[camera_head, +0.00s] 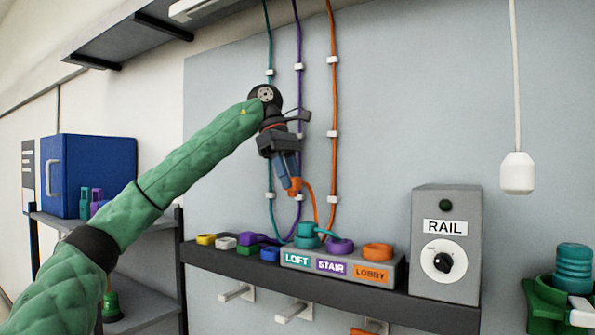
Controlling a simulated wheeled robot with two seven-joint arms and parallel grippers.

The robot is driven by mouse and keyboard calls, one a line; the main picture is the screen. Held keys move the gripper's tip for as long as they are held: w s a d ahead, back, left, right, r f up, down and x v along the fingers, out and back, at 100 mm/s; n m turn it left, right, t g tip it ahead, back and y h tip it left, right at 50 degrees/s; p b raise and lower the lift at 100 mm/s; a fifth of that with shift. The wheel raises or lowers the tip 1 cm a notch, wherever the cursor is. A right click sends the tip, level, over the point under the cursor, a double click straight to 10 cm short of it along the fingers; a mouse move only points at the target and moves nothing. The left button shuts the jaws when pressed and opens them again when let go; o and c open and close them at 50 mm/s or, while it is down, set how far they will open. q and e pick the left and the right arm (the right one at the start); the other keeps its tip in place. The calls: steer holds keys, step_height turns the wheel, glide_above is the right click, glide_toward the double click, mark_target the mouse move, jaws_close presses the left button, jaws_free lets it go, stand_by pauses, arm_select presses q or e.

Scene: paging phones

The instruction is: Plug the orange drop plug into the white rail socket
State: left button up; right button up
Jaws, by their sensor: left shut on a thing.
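My left gripper (287,172) comes in from the left on the green sleeved arm. Its blue fingers are shut on the orange drop plug (295,187), held against the grey wall panel above the shelf. The orange cord (313,205) loops down from the plug and joins the run up the wall. The plug's end and the fingers' grip are too small to see well. A white rail-like bar (192,10) shows at the top edge, well above the gripper; I cannot make out a socket opening on it. My right gripper is not in view.
A grey block labelled LOFT, STAIR and LOBBY (338,284) stands on the dark shelf (402,308), with coloured rings on top. A RAIL box (446,276) with a knob stands to its right. A white pendant (517,174) hangs at the right. Small coloured blocks sit left.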

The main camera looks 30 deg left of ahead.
arm_select(q)
steer(key=a+p, duration=0.1)
steer(key=a, duration=2)
steer(key=shift+w+a+p, duration=0.3)
steer(key=shift+w+p, duration=0.05)
stand_by(0.5)
